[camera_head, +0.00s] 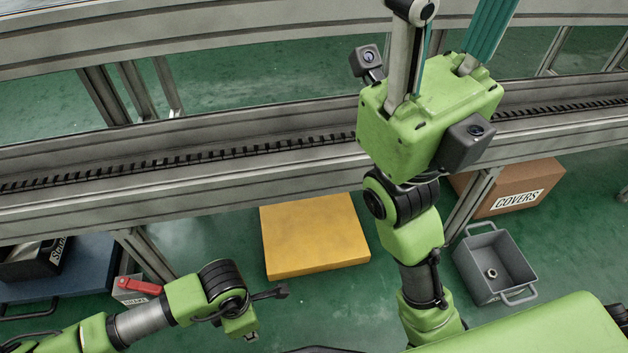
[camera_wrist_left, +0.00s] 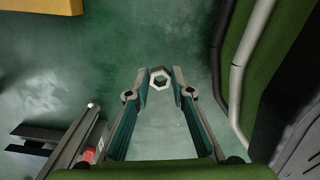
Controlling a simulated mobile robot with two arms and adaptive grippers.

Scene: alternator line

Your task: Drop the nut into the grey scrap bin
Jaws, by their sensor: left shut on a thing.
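A hexagonal metal nut (camera_wrist_left: 159,80) sits between the fingertips of my left gripper (camera_wrist_left: 161,75) in the left wrist view, shut on its sides, with green floor below. In the head view my left gripper (camera_head: 248,335) is at the bottom, left of centre, and its fingers are mostly hidden. The grey scrap bin (camera_head: 472,276) stands on the floor at the right, well away from my left gripper. A ring-shaped nut lies inside it (camera_head: 492,272). My right gripper (camera_head: 445,30) is raised at the top, its fingertips out of frame.
A yellow slab (camera_head: 315,235) lies on the floor between my left gripper and the conveyor (camera_head: 200,165). A brown COVERS box (camera_head: 500,207) stands behind the bin. A red-handled item (camera_head: 138,285) and a dark blue platform (camera_head: 75,275) are at the left. My right arm stands left of the bin.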

